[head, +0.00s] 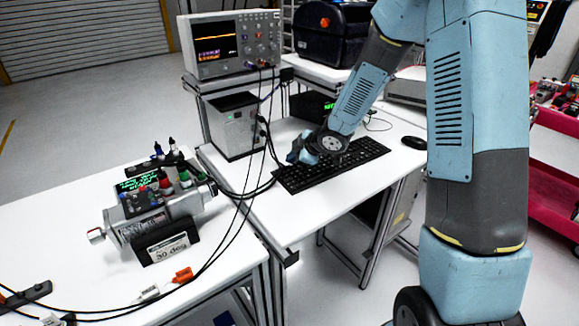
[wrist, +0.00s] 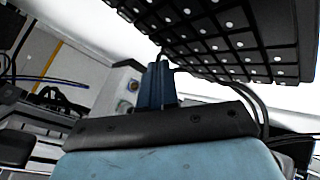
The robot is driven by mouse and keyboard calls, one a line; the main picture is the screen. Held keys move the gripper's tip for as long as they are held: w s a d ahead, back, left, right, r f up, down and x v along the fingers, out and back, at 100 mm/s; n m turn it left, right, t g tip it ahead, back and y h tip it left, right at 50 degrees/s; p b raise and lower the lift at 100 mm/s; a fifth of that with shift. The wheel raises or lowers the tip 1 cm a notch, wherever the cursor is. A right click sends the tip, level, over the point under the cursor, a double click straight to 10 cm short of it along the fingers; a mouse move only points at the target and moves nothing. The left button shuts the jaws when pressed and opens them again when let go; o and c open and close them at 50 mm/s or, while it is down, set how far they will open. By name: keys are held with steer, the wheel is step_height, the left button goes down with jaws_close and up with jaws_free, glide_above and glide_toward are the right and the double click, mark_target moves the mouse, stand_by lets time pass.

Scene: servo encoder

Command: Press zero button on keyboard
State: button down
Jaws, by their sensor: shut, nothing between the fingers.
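The black keyboard (head: 345,166) lies on the white table, partly hidden behind my gripper and forearm in the head view. Its keys fill the upper right of the wrist view (wrist: 225,30), with white marks too blurred to read, so I cannot tell which key is zero. My gripper (head: 297,155) is over the left part of the keyboard in the head view. In the wrist view its blue fingers (wrist: 160,68) are together and empty, with their tips beside the keyboard's edge. I cannot tell whether they touch a key.
A black mouse (head: 414,142) lies right of the keyboard. A grey box (head: 232,127) stands behind it to the left, with an oscilloscope (head: 230,45) on a shelf above. Black cables (head: 240,212) hang near the keyboard's left end. A servo device (head: 160,210) sits on the left table.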

steer(key=shift+r, duration=0.35)
steer(key=shift+r, duration=2.5)
